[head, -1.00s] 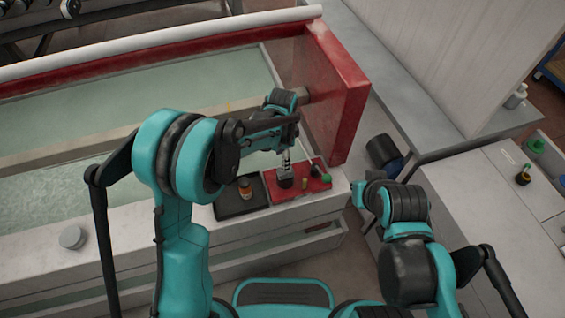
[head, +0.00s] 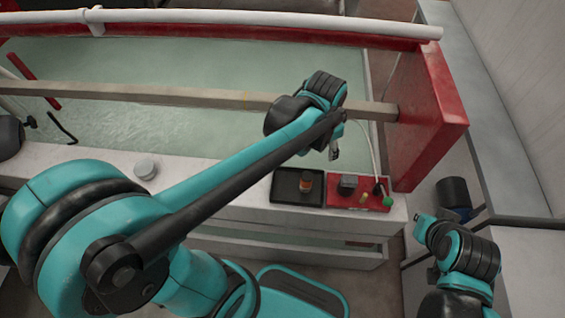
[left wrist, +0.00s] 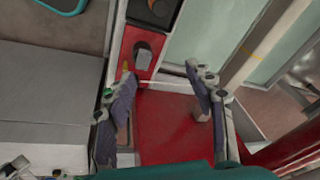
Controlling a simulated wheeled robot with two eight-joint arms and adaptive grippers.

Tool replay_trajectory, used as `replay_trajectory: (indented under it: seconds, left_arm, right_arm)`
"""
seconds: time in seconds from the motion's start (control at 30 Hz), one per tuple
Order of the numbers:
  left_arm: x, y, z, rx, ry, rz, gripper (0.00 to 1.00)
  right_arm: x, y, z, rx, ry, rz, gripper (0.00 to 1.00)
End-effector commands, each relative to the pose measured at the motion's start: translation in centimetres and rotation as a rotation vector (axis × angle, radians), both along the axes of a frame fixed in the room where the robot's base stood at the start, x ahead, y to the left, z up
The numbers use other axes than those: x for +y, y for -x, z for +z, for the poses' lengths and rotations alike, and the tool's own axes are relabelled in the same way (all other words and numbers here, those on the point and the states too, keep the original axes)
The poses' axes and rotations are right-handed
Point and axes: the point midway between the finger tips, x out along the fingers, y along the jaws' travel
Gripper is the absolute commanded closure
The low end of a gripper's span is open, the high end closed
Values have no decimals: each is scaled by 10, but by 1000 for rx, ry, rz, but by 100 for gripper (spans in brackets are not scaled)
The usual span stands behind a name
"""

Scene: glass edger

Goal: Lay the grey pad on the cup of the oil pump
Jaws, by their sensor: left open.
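A dark grey block-like piece (head: 348,183) with a greyer top sits on the red tray (head: 338,202) at the front ledge. It also shows in the left wrist view (left wrist: 143,52). I cannot tell whether it is the grey pad alone or the pad lying on the oil pump's cup. My left gripper (head: 334,150) hangs behind the red tray, apart from it. In the left wrist view its two fingers (left wrist: 162,100) are spread with nothing between them. My right arm's end (head: 426,222) is at the lower right; its fingers are not clear.
A black tray (head: 283,188) with an orange-brown jar (head: 305,183) lies left of the red tray. A yellow piece (head: 364,198) and a green-ended item (head: 387,201) are on the red tray's right part. A round grey disc (head: 145,169) sits farther left. A red upright (head: 430,120) stands at right.

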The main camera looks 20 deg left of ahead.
Motion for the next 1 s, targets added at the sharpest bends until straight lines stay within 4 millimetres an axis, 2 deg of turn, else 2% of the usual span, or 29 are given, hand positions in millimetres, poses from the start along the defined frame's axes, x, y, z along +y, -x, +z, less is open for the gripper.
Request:
replay_trajectory:
  seconds: [0.03, 0.17, 0.3, 0.4, 0.6, 1.0]
  left_arm:
    - [13, 17, 8, -33, 21, 74, 46]
    - [40, 53, 20, -129, 90, 275, 46]
    - [62, 87, 21, -223, 167, 462, 46]
    - [71, 104, 17, -272, 212, 560, 46]
    - [80, 117, 12, -320, 259, 651, 46]
    - [80, 118, 12, -322, 262, 656, 46]
  right_arm:
    - [0, 0, 0, 0, 0, 0, 100]
    - [0, 0, 0, 0, 0, 0, 100]
    - [0, 0, 0, 0, 0, 0, 100]
    - [0, 0, 0, 0, 0, 0, 100]
    - [0, 0, 0, 0, 0, 0, 100]
    - [0, 0, 0, 0, 0, 0, 100]
